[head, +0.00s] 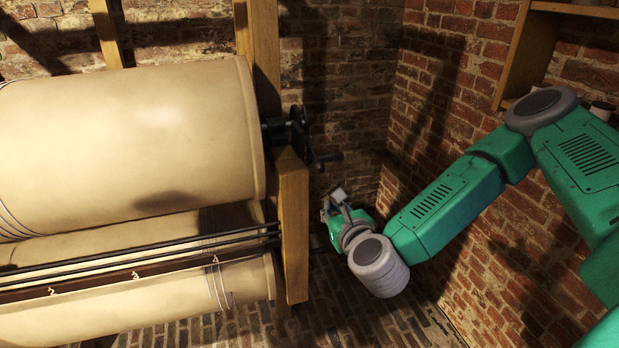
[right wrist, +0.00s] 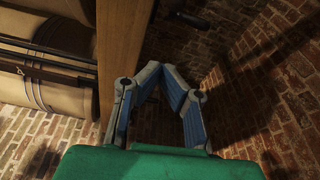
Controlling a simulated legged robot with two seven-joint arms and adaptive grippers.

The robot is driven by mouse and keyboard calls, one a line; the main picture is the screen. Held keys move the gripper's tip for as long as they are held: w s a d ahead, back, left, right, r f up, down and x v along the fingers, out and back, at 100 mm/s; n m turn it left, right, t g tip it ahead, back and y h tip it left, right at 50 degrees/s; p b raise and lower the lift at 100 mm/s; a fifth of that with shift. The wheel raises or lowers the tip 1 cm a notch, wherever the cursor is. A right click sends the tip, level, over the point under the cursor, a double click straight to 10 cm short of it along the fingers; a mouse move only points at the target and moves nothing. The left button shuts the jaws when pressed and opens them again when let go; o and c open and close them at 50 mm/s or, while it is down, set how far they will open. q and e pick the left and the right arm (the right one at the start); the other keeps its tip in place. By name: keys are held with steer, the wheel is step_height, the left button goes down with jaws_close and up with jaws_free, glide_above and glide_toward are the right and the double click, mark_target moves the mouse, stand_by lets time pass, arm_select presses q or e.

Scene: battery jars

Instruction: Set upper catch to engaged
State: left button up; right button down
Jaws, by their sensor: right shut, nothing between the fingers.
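The large cream upper roller (head: 130,140) ends at a wooden post (head: 293,225). Dark metal fittings (head: 297,130) sit at that end, with a crank handle (head: 328,158) pointing right. The upper catch cannot be told apart from these dark fittings, so its position is unclear. My right gripper (head: 337,196) is shut and empty, to the right of the post and below the crank, apart from both. In the right wrist view its blue-padded fingers (right wrist: 166,72) meet at the tips, with the post (right wrist: 122,45) to their left and a dark handle (right wrist: 188,18) beyond. My left gripper is out of view.
A lower cream roller (head: 150,300) and dark horizontal rods (head: 140,255) lie left of the post. Brick walls (head: 450,70) stand behind and to the right. A wooden shelf (head: 520,50) is at upper right. The brick floor (head: 365,315) is clear below my gripper.

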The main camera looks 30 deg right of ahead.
mark_target(313, 153)
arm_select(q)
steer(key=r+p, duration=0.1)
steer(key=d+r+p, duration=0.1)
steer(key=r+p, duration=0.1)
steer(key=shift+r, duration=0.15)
arm_select(e)
steer(key=w+d+r, duration=0.1)
steer(key=w+d, duration=0.2)
steer(key=w, duration=0.6)
steer(key=shift+d+r, duration=0.15)
